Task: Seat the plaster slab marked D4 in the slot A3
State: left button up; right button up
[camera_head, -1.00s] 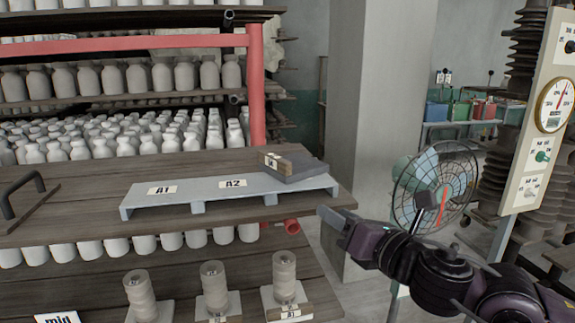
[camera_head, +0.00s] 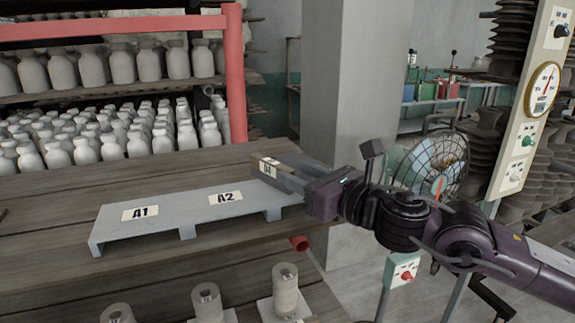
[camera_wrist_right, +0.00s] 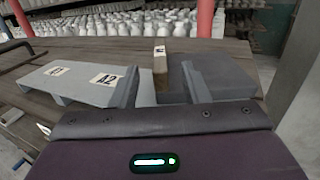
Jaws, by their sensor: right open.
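A dark grey slab (camera_wrist_right: 178,76) with a wooden block on one edge lies askew on the right end of the pale blue-grey rack (camera_head: 170,228). The block's white label (camera_head: 268,169) is too small to read surely. The rack shows labels A1 (camera_head: 141,212) and A2 (camera_head: 225,197); no A3 label is visible, and the slab covers that end. My right gripper (camera_head: 288,176) is open at the slab, hiding part of it. In the right wrist view its fingers (camera_wrist_right: 162,85) stand either side of the wooden block (camera_wrist_right: 160,66); contact cannot be told. My left gripper is out of view.
Spools on pale bases (camera_head: 285,290) stand on a lower shelf in front. Rows of pale bottles (camera_head: 110,130) and a red post (camera_head: 234,75) are behind the wooden shelf. A fan (camera_head: 435,165) and a gauge panel (camera_head: 530,110) are at the right. The shelf's left is mostly clear.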

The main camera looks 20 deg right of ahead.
aim_at(279, 165)
jog(key=shift+w+a, duration=0.3)
jog(key=shift+w, duration=0.1)
jog(key=p+x, duration=0.3)
jog(key=x, duration=0.1)
jog(key=shift+w+p, duration=0.3)
jog(key=shift+p, duration=0.05)
jog(key=shift+w+a+f, duration=0.1)
jog(key=shift+w+a, duration=0.05)
jog(key=shift+w, duration=0.15)
jog(key=shift+s, duration=0.1)
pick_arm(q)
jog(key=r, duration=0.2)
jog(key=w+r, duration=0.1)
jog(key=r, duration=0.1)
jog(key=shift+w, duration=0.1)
pick_arm(e)
grip_shut()
